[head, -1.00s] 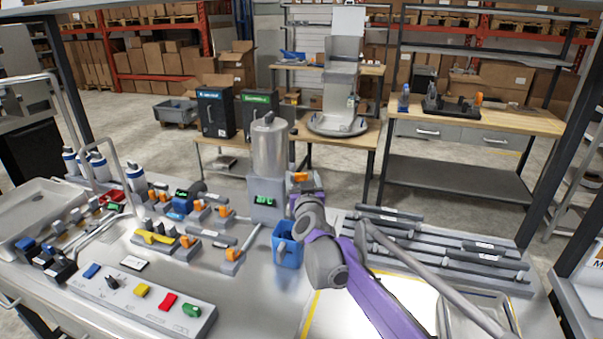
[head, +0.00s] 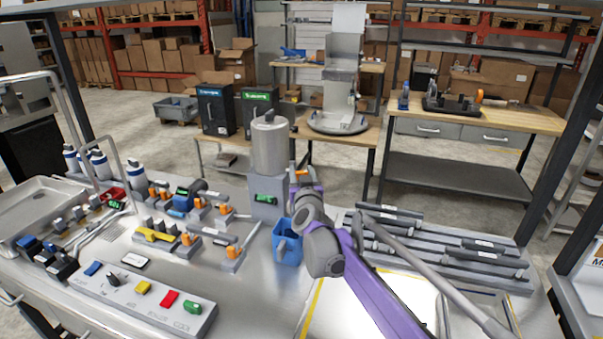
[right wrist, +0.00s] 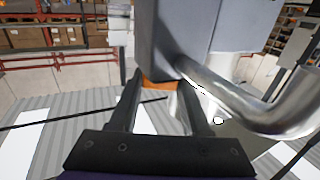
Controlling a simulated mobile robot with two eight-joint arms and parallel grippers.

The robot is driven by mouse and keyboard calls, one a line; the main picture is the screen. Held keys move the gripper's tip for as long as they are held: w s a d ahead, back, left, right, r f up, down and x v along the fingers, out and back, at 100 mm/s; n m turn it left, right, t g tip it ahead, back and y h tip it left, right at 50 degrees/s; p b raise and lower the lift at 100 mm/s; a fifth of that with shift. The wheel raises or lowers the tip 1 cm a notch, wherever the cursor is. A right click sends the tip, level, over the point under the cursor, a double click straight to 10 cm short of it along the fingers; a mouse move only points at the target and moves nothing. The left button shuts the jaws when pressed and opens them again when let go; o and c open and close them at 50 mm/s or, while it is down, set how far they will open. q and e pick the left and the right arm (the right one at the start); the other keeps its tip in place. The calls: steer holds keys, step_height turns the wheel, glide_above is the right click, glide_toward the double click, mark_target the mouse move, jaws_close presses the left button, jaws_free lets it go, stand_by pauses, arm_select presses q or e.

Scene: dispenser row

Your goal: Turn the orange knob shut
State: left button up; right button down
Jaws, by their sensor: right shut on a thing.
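The orange knob (head: 299,173) is at the right side of the dispenser, a silver cylinder (head: 270,146) on a grey block with a green label. My right gripper (head: 300,178) is at the knob, its arm coming in from the lower right. In the right wrist view the orange knob (right wrist: 161,86) sits between the two fingers (right wrist: 160,95), which are shut on it. The knob is mostly hidden by the gripper. A bent metal pipe (right wrist: 245,105) runs close by the right finger. A blue jug (head: 290,248) stands below the dispenser. My left gripper is not in view.
Several small orange-levered valves (head: 236,252) and a grey panel (head: 145,300) with coloured switches lie to the left. Grey bars in a rack (head: 440,250) lie right of my arm. A yellow-edged white area (head: 370,305) is in front.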

mark_target(288, 205)
steer(key=shift+a+f+m+h+b, duration=0.15)
steer(key=shift+m+h+b, duration=0.3)
steer(key=shift+b, duration=0.7)
steer(key=shift+d+f+m+h+b, duration=0.1)
steer(key=shift+m+h+b, duration=0.15)
steer(key=shift+h+b, duration=0.65)
steer(key=shift+a+r+m+h+b, duration=0.15)
steer(key=shift+m+h+b, duration=0.2)
steer(key=shift+m, duration=0.15)
steer(key=shift+r+m+h+p, duration=0.2)
steer(key=shift+m+h+p, duration=0.25)
steer(key=shift+m+h, duration=0.55)
steer(key=shift+d+m+g+h+p, duration=0.25)
steer(key=shift+g+h, duration=0.25)
steer(key=shift+h, duration=0.6)
steer(key=shift+f, duration=0.1)
steer(key=shift+c, duration=1.8)
jaws_free()
steer(key=shift+s, duration=0.1)
steer(key=b+v, duration=0.1)
steer(key=v, duration=0.9)
steer(key=shift+s+a, duration=0.2)
steer(key=shift+s, duration=0.1)
